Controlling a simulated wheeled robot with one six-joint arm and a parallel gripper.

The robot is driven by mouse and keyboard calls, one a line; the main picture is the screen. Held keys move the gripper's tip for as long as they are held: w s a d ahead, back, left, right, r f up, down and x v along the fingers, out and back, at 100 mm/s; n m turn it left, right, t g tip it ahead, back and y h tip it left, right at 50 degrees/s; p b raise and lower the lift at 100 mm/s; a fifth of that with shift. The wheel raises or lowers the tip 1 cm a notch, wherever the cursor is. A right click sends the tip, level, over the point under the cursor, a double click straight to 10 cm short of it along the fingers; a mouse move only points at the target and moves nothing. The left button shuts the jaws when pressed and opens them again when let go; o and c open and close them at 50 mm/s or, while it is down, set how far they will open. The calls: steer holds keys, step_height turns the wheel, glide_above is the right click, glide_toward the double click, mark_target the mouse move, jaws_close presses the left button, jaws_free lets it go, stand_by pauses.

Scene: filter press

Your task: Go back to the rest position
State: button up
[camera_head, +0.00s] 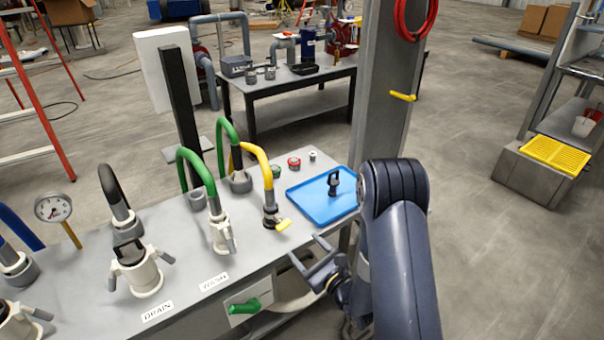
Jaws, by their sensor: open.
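My gripper (316,264) is open and empty. It hangs in front of the grey bench's front edge, below and left of the blue tray (313,208). My arm rises on the right and covers part of the tray's right end. A small black fitting (334,183) stands upright on the tray, apart from my gripper.
The grey bench (185,255) carries green, yellow and black hoses with white couplings. A grey post (387,90) stands behind my arm. Open floor (490,250) lies to the right.

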mark_target(285, 228)
steer(key=p+x, duration=0.1)
steer(key=x, duration=0.8)
steer(key=shift+w+a, duration=0.25)
steer(key=shift+w, duration=0.05)
steer(key=shift+f+b, duration=0.1)
steer(key=shift+b, duration=0.2)
steer(key=shift+s+p, duration=0.1)
steer(key=shift+p, duration=0.35)
steer(key=b+v, duration=0.2)
steer(key=v, duration=0.9)
steer(key=p+x, duration=0.1)
steer(key=x, duration=1)
steer(key=shift+w, duration=0.2)
steer(key=n+b, duration=0.1)
steer(key=b, duration=0.1)
steer(key=shift+s+f+b, duration=0.1)
steer(key=shift+f+b, duration=0.05)
steer(key=shift+b, duration=0.25)
steer(key=shift+n+b, duration=0.4)
steer(key=shift+b, duration=0.85)
steer(key=shift+n+b, duration=0.3)
steer(key=shift+b, duration=0.5)
